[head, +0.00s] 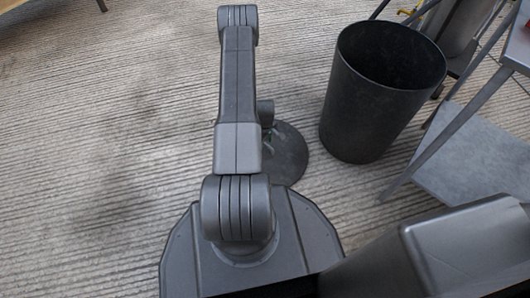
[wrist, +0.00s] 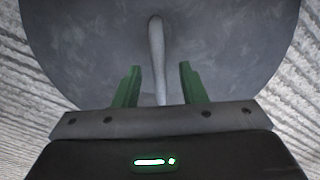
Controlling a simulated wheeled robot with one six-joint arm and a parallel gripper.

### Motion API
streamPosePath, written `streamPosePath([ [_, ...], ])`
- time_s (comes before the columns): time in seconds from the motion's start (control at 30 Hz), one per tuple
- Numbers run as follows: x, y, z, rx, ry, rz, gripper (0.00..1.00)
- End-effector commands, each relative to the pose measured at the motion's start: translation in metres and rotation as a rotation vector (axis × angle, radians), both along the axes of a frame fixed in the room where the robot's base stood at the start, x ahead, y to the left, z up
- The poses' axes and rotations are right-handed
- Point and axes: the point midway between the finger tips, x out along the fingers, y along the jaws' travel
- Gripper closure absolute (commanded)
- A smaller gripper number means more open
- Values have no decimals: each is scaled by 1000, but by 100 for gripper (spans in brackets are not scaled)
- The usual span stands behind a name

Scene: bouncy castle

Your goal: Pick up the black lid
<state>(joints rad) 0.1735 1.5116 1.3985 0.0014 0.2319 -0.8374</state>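The black lid (head: 287,153) lies on the ribbed floor beside a dark bin, partly hidden behind my arm in the head view. In the wrist view the round grey lid (wrist: 90,45) fills most of the picture, with a raised bar handle (wrist: 157,60) running down its middle. My gripper (wrist: 160,72) has two green fingers, spread apart, one on each side of the handle's lower end. Gaps show between the handle and both fingers.
The open dark bin (head: 383,90) stands on the floor just right of the lid. A grey metal table or shelf frame (head: 470,150) stands at the right edge. The ribbed floor (head: 100,130) to the left is clear.

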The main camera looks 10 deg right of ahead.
Motion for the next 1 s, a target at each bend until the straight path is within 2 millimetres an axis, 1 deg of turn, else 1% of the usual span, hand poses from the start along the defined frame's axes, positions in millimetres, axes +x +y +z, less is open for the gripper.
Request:
streamPosePath([
  [0.07,0,0,0,0,0,0,64],
  [0.2,0,0,0,0,0,0,92],
  [0.23,0,0,0,0,0,0,97],
  [0.27,0,0,0,0,0,0,100],
  [1.0,0,0,0,0,0,0,100],
])
